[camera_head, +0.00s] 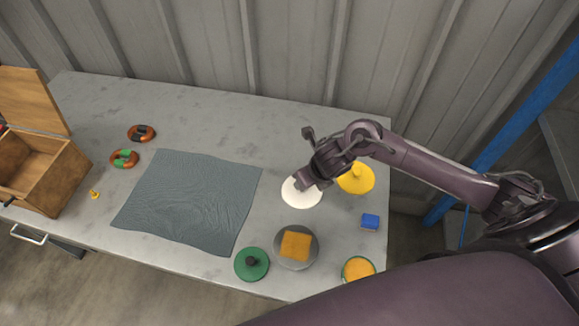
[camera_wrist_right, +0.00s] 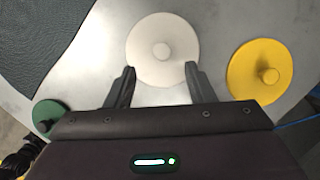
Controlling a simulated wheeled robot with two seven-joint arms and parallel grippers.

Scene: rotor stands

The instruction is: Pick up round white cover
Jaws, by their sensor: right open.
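The round white cover (camera_head: 300,194) lies flat on the grey table, partly hidden by my right gripper in the head view. In the right wrist view the white cover (camera_wrist_right: 146,62) shows whole or nearly so, with a small round knob in its middle. My right gripper (camera_wrist_right: 156,78) is open, its two fingers pointing at the cover on either side of the knob, with nothing between them. In the head view my right gripper (camera_head: 299,184) hangs over the cover. Whether the fingers touch the cover cannot be told. My left gripper is not in view.
A yellow cover (camera_head: 358,181) lies close on the right. A green cover (camera_head: 251,264), a grey dish with an orange block (camera_head: 295,246), a blue block (camera_head: 370,221) and an orange-topped round container (camera_head: 357,268) are nearby. A dark cloth (camera_head: 190,200) and an open wooden box (camera_head: 35,170) are at left.

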